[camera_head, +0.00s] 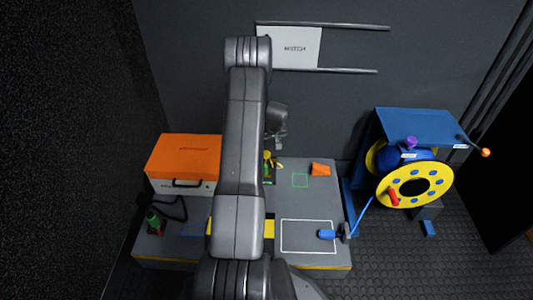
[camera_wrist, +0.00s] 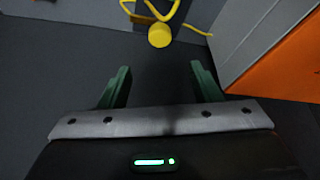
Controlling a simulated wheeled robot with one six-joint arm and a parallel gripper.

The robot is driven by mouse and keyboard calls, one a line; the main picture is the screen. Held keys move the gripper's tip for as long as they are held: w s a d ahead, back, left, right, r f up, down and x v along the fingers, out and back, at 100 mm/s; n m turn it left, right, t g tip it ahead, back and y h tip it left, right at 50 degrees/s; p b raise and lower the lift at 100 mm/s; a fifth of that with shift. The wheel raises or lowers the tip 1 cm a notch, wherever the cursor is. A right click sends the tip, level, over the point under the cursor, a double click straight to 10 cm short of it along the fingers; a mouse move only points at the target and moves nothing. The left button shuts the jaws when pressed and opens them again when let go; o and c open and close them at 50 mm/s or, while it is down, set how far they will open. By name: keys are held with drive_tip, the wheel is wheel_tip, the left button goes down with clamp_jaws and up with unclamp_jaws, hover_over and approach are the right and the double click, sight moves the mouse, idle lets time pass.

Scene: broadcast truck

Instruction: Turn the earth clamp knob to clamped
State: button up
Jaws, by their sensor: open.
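A round yellow knob (camera_wrist: 159,36) shows near the top of the wrist view, by a yellow bracket and yellow cable; it looks like the earth clamp knob. In the head view, a small yellow-and-green fitting (camera_head: 267,166) stands on the grey deck just right of my arm, partly hidden by it. I cannot read the knob's setting. My gripper (camera_wrist: 161,75) is open, with two green fingers apart and nothing between them. The knob lies beyond the fingertips, not touching them. In the head view, my gripper (camera_head: 280,140) is small and dark above the deck's back part.
An orange-lidded case (camera_head: 185,155) stands left on the deck (camera_head: 315,200); its orange side (camera_wrist: 285,60) is right in the wrist view. An orange wedge (camera_head: 321,169) lies near a green square outline. A blue winch frame with a yellow reel (camera_head: 388,190) stands right.

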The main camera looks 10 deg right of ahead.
drive_tip(key=b+x, duration=0.4)
drive_tip(key=x, duration=0.8)
drive_tip(key=shift+f, duration=0.25)
drive_tip(key=c, duration=1)
